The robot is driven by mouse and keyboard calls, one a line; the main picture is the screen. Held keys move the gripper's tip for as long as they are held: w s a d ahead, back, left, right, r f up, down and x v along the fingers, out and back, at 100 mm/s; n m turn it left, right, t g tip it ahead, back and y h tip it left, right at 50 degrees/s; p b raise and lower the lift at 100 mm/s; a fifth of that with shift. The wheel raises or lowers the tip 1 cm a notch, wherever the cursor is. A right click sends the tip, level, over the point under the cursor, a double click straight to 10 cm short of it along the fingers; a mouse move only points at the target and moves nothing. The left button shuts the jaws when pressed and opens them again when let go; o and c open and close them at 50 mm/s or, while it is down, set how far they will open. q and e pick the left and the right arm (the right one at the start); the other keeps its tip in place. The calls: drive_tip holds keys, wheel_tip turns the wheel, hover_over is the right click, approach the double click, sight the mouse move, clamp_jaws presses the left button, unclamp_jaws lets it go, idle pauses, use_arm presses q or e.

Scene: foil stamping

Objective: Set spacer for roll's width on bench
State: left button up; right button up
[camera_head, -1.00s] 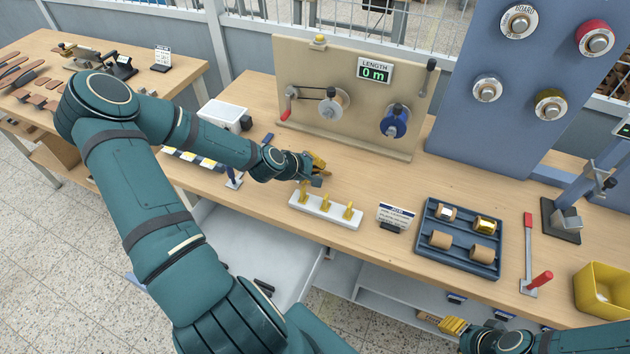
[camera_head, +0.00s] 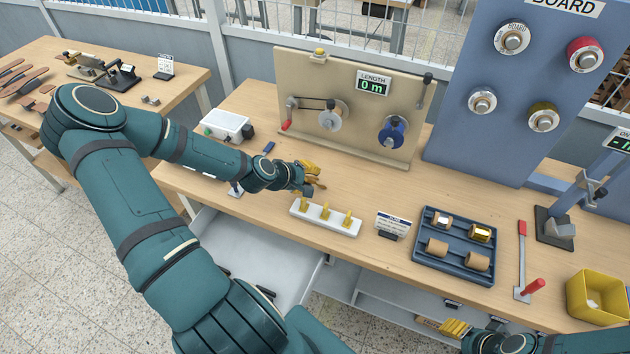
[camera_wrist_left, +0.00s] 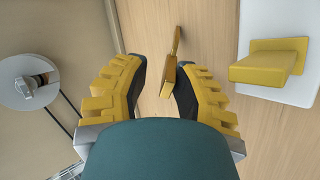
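My left gripper (camera_head: 314,183) is low over the bench (camera_head: 240,225), just behind the white spacer rack (camera_head: 325,219). In the left wrist view its fingers (camera_wrist_left: 160,90) are apart. A yellow spacer (camera_wrist_left: 168,80) with a thin stem lies between them, close to the right finger and clear of the left one. I cannot tell whether it rests on the wood. Yellow upright spacers stand in the rack; one shows in the left wrist view (camera_wrist_left: 268,66). My right gripper (camera_head: 455,328) is at the bottom edge, below the bench front; its opening is unclear.
A blue tray (camera_head: 421,236) with several rolls and a small sign (camera_head: 393,225) stand right of the rack. Behind is the beige winding panel (camera_head: 350,85) reading 0 m. A red-handled lever (camera_head: 522,262) and yellow bin (camera_head: 597,300) are further right. Bench between rack and panel is mostly clear.

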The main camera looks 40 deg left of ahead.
use_arm(q)
drive_tip(key=p+v, duration=0.2)
drive_tip(key=v, duration=0.1)
drive_tip(key=shift+r, duration=0.15)
drive_tip(key=shift+s+a+r+p, duration=0.1)
drive_tip(key=shift+s+r+p, duration=0.3)
drive_tip(key=shift+s+p, duration=0.2)
wheel_tip(320, 180, up, 8)
drive_tip(key=s, duration=0.2)
drive_tip(key=shift+s+a+f, duration=0.1)
drive_tip(key=shift+s+a, duration=0.05)
